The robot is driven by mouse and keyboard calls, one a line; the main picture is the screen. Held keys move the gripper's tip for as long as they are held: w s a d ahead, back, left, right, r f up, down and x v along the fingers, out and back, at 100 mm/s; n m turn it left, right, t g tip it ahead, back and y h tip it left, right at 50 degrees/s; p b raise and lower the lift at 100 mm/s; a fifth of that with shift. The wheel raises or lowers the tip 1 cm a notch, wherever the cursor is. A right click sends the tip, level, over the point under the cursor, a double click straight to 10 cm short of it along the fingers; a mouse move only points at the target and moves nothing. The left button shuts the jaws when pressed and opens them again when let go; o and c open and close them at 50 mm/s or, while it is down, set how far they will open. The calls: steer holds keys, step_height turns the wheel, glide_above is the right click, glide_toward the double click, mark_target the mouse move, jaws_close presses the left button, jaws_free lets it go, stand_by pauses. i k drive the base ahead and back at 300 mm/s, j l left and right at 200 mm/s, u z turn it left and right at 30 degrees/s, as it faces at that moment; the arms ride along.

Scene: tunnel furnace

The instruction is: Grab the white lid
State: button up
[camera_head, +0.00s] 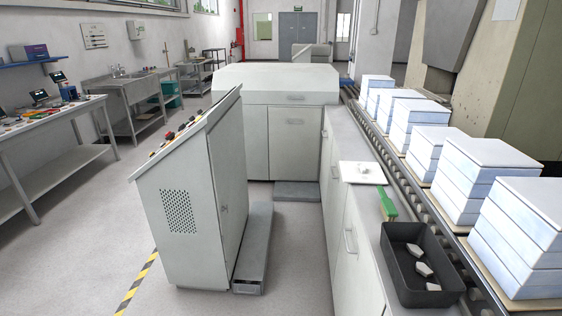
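A flat white square piece (347,174) lies on the grey counter beside the roller conveyor, right of centre. A small pale lump shows on its top, and I cannot tell if it is a handle or a separate object. Stacks of white boxes (480,190) stand on the conveyor at right, each with a flat white lid-like top (493,156). I cannot tell which of these is the white lid. My gripper is not in view.
A green-handled brush (388,205) and a black tray (397,290) with several pale pieces sit on the counter. The roller conveyor (420,202) runs along it. A control cabinet (183,215) stands left of centre. The floor at left (75,255) is clear.

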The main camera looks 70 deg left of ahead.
mark_target(363, 173)
steer(key=u, duration=1.4)
steer(key=i+j+z, duration=0.2)
steer(key=i+j, duration=0.65)
steer(key=i, duration=0.35)
steer(key=i+j+z, duration=0.2)
steer(key=i+j, duration=0.9)
